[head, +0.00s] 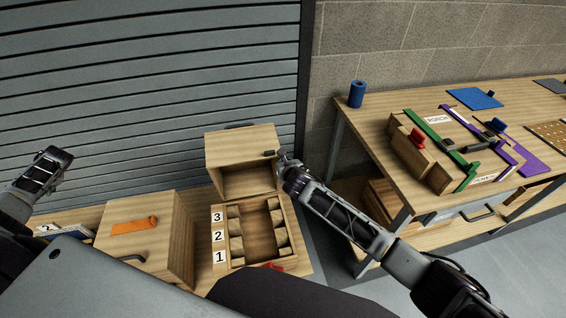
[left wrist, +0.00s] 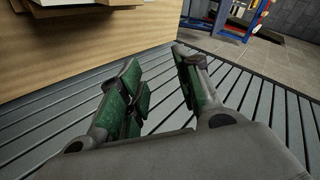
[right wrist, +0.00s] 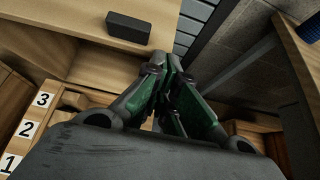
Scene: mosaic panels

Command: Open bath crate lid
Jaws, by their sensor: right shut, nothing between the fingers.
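A wooden crate (head: 218,218) with labels 1, 2 and 3 stands open at the middle front; no word "bath" is readable on it. Its lid (head: 240,155) stands raised at the back, and also shows in the right wrist view (right wrist: 85,55). A dark block-like handle (right wrist: 128,27) sits on the lid. My right gripper (head: 284,162) is shut and empty beside the lid's right edge; its closed fingers show in the right wrist view (right wrist: 170,68). Contact with the lid cannot be told. My left gripper (head: 52,160) is open and empty at the far left, away from the crate.
A wooden box (head: 170,260) with an orange piece (head: 134,226) stands left of the crate. A workbench (head: 375,125) on the right carries a blue cylinder (head: 357,94) and clamped panels. A slatted shutter (head: 150,90) rises behind the crate.

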